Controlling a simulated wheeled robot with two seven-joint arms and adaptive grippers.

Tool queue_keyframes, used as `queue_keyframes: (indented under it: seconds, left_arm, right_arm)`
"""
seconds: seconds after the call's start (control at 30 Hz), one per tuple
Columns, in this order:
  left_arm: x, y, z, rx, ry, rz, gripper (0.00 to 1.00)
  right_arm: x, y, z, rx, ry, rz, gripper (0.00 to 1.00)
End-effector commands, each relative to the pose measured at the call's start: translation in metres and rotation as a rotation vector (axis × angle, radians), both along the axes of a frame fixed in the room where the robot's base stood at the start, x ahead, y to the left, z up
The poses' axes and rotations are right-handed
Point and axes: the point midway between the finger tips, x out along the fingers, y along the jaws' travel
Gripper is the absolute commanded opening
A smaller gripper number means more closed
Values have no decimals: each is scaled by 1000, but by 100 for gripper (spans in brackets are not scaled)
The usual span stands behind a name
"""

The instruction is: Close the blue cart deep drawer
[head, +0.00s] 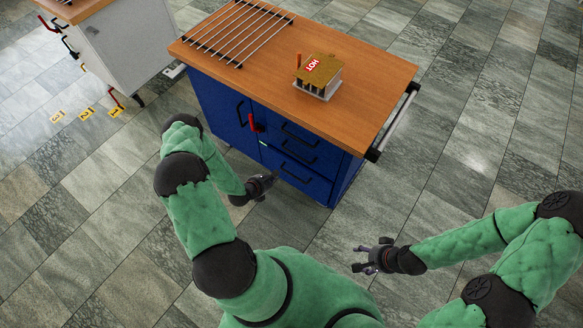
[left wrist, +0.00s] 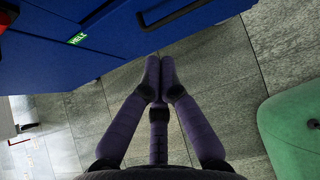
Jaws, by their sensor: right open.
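The blue cart (head: 222,108) stands ahead of me with a wooden top. Its front has a door with a black handle on the left and stacked drawers with black handles on the right. The lowest drawer (head: 318,184) looks nearly flush; I cannot tell whether it stands slightly out. In the left wrist view, a blue front with a black handle (left wrist: 170,14) fills the top. My left gripper (head: 270,180) is low in front of the cart, near the lowest drawer. Its fingertips (left wrist: 159,62) are together and empty. My right gripper (head: 364,257) is open and empty over the floor.
On the cart top are a metal rack (head: 235,30) and a block marked HOT (head: 318,75). A red latch (head: 252,122) sits on the front, and a rail (head: 393,120) runs along the right side. A grey cabinet (head: 125,45) stands back left. Floor to the right is clear.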

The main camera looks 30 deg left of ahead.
Motion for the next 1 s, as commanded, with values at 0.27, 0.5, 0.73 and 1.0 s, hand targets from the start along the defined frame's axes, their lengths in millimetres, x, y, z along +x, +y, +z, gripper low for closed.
queue_keyframes:
  seconds: [0.27, 0.5, 0.73, 1.0]
  left_arm:
    - [21, -4, -19, -8, -8, -2, 0]
    - [54, -6, -50, -6, -9, -2, 0]
    - [87, -8, -68, -4, -9, -2, 0]
    - [111, -10, -66, -6, -7, 0, 0]
  right_arm:
    - [0, 0, -12, 0, 0, 0, 62]
    - [0, 0, -29, 0, 0, 0, 62]
    - [0, 0, -42, 0, 0, 0, 62]
    - [0, 0, -49, 0, 0, 0, 62]
